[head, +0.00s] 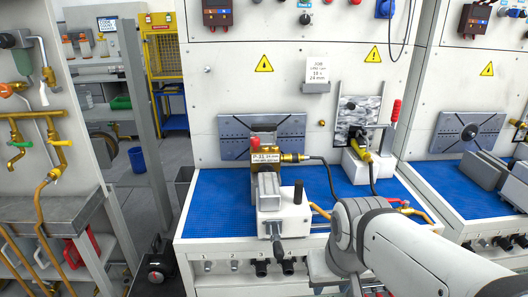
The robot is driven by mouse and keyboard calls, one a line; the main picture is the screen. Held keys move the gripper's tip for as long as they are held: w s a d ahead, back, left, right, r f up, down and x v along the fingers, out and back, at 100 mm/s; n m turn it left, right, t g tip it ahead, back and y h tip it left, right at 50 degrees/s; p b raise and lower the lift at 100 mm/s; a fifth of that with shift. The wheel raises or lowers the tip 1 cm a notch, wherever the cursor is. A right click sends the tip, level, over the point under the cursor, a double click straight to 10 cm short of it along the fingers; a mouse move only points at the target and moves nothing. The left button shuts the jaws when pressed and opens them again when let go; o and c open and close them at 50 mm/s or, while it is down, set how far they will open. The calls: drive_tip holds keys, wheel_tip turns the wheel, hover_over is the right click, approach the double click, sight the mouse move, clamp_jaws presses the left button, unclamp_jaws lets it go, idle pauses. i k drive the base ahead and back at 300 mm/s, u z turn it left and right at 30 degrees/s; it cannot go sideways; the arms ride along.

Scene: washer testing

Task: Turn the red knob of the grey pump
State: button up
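The unit stands on the blue mat of the middle bench. A grey block (268,190) in front hides its lower part, so I cannot tell whether this is the grey pump. A red upright handle (396,110) is at the right, by a black fitting. My arm comes in from the lower right and bends near the bench's front edge. My gripper is not in view.
A white box (284,222) with a black post and a dark front handle stands before the brass unit. A white block (357,168) with a yellow fitting and black hose is to its right. The blue mat (212,196) is bare at left. Pipework hangs at far left.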

sight(255, 141)
drive_tip(key=z, duration=1.8)
drive_tip(key=k, duration=1.2)
drive_tip(key=u, duration=0.65)
drive_tip(key=i, duration=1)
drive_tip(key=u, duration=0.1)
